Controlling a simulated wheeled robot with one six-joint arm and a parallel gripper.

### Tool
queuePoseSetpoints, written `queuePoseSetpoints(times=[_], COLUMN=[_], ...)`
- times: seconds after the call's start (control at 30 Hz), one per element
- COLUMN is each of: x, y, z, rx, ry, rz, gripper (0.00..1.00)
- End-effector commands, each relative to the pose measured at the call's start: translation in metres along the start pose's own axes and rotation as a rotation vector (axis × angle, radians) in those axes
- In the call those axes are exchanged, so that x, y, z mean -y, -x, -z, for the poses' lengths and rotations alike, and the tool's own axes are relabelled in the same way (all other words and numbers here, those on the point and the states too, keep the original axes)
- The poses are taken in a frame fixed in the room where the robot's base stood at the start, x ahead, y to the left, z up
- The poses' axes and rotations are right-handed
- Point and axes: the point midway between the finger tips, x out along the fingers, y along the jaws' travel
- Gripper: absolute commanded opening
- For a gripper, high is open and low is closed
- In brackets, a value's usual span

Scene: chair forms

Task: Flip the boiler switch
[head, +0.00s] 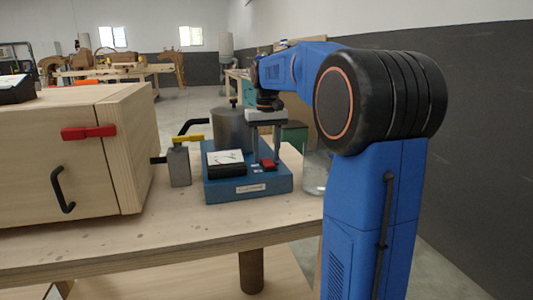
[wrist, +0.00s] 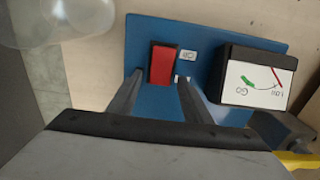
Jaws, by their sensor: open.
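The boiler stands on a blue base (head: 250,187) on the wooden table, with a dark cylinder (head: 232,130) at its back. The red switch (head: 267,163) is on the right of the base's top. In the wrist view the red switch (wrist: 163,64) lies just beyond my fingertips, roughly between them, with a small white label beside it. My gripper (wrist: 158,80) is open and empty, pointing at the switch. In the head view my gripper (head: 268,150) is over the right part of the base. I cannot tell whether a finger touches the switch.
A gauge (head: 225,160) sits on the base's left. A grey box with a yellow handle (head: 180,165) and a wooden cabinet with a red latch (head: 88,132) stand left. A clear glass vessel (head: 316,175) is close on the right, near the table edge.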

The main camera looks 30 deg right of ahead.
Motion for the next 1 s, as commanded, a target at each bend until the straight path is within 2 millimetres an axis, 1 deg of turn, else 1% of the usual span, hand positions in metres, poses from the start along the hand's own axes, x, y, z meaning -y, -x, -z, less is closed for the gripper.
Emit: queuePoseSetpoints(times=[0.1, 0.13, 0.17, 0.2, 0.27, 0.3, 0.47, 0.8, 1.0], x=[0.0000, 0.0000, 0.0000, 0.0000, 0.0000, 0.0000, 0.0000, 0.0000, 0.0000], y=[0.0002, 0.0002, 0.0002, 0.0003, 0.0003, 0.0003, 0.0008, 0.0032, 0.0032], z=[0.0000, 0.0000, 0.0000, 0.0000, 0.0000, 0.0000, -0.0007, -0.0060, -0.0061], rx=[0.000, 0.000, 0.000, 0.000, 0.000, 0.000, -0.010, -0.143, -0.163], ry=[0.000, 0.000, 0.000, 0.000, 0.000, 0.000, 0.000, 0.000, 0.000], rz=[0.000, 0.000, 0.000, 0.000, 0.000, 0.000, 0.000, 0.000, 0.000], gripper=[0.45, 0.41, 0.33, 0.24, 0.09, 0.04, 0.04, 0.04, 0.04])
